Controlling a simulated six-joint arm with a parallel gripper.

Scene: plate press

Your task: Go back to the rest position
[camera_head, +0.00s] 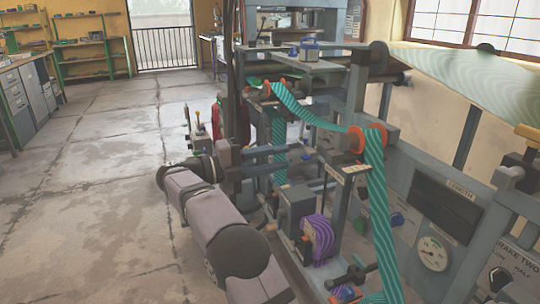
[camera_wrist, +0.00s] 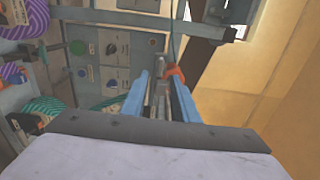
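My gripper (camera_wrist: 160,78) shows in the wrist view as two blue fingers standing apart, with no held object visible between them. A grey metal part shows in the gap, and an orange-red piece (camera_wrist: 175,72) is by the right fingertip; I cannot tell if they touch. In the head view my arm rises from the bottom middle toward the press machine (camera_head: 345,90); I cannot make out the gripper there.
A teal striped band (camera_head: 380,210) runs over orange rollers (camera_head: 360,140). A purple striped roll (camera_head: 318,238) sits low on the machine. A gauge panel (camera_head: 433,252) is at the right. The floor (camera_head: 90,200) at the left is clear, with green shelves (camera_head: 90,48) behind.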

